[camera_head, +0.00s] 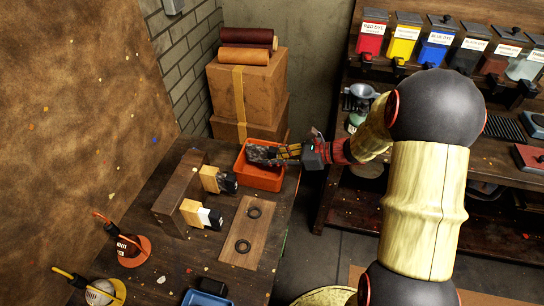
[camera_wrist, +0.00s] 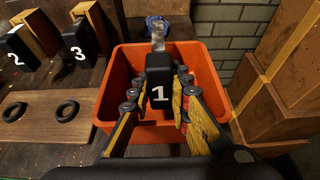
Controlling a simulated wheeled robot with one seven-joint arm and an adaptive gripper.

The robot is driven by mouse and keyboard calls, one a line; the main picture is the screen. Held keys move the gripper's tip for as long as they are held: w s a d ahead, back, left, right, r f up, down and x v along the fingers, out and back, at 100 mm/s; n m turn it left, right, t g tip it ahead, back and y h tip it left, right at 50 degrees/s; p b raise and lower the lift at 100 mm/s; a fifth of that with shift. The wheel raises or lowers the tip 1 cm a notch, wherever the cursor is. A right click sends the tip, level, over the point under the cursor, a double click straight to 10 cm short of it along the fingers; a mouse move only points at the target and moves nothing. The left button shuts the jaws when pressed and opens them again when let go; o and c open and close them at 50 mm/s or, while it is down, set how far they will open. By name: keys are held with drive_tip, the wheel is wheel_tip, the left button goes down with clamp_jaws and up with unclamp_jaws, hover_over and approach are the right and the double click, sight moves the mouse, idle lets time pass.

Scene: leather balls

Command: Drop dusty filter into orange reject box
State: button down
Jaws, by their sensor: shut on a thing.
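My gripper (camera_head: 283,152) is shut on a dark cartridge marked "1" (camera_wrist: 159,80). Its far part looks grey and speckled, as if dusty. In the head view the grey speckled filter (camera_head: 262,154) lies across the opening of the orange box (camera_head: 258,184), roughly level. In the wrist view the cartridge is between both fingers, over the orange box (camera_wrist: 112,68), whose inside looks empty. How high the filter is above the box floor is hard to tell.
Cartridges marked "2" (camera_wrist: 15,48) and "3" (camera_wrist: 80,42) stick out of a wooden block (camera_head: 170,205) left of the box. A board (camera_head: 247,229) holds two black rings. Cardboard boxes (camera_head: 245,85) stand behind the orange box. Shelving (camera_head: 330,195) is to the right.

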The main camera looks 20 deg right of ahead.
drive_tip(key=c, duration=1.7)
unclamp_jaws()
drive_tip(key=shift+o, duration=0.2)
drive_tip(key=shift+r, duration=0.1)
drive_tip(key=shift+r, duration=0.35)
drive_tip(key=p+v, duration=0.4)
drive_tip(key=v, duration=0.8)
drive_tip(key=s+a+r+n+g+h, duration=0.4)
drive_tip(key=s+a+r+n+g, duration=0.15)
drive_tip(key=s+a+n, duration=0.5)
drive_tip(key=s+r+n+t+h, duration=0.3)
drive_tip(key=s+r+n+h, duration=0.4)
drive_tip(key=n, duration=0.7)
drive_tip(key=shift+s+a+r+t, duration=0.2)
drive_tip(key=shift+s+r+t, duration=0.15)
drive_tip(key=shift+s, duration=1.05)
